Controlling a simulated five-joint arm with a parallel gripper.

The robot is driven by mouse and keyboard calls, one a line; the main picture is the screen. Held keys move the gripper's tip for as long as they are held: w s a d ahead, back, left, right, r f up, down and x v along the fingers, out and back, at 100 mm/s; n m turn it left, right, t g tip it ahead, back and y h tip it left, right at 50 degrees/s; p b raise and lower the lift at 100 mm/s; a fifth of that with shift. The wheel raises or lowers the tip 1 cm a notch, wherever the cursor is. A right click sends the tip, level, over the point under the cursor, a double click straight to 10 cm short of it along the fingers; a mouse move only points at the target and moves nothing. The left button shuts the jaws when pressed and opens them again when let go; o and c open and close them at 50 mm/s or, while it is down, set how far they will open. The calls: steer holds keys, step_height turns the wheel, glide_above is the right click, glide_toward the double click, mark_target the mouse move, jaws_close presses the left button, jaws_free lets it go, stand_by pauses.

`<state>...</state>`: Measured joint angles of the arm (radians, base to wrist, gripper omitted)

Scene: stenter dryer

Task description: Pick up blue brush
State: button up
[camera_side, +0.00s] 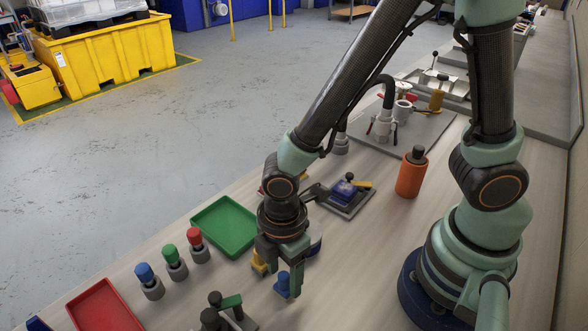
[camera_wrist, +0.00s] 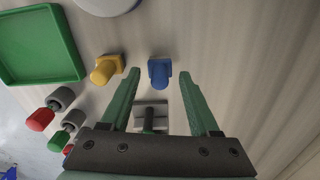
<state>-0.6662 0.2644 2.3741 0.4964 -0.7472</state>
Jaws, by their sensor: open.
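The blue brush (camera_side: 282,286) is a small blue piece on the wooden bench, close to my gripper (camera_side: 280,268) in the side view. One finger partly covers it there. In the wrist view, the blue brush (camera_wrist: 160,73) shows between the tips of my gripper (camera_wrist: 160,75), with a visible space on each side. My gripper is open, points down and holds nothing. I cannot tell how high the tips are above the brush.
A similar yellow piece (camera_wrist: 106,69) lies just left of the blue brush. A green tray (camera_side: 225,228), a red tray (camera_side: 103,308) and blue, green and red-topped posts (camera_side: 173,262) stand farther left. An orange bottle (camera_side: 411,175) stands to the right.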

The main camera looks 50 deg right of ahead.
steer(key=shift+f, duration=0.5)
jaws_close()
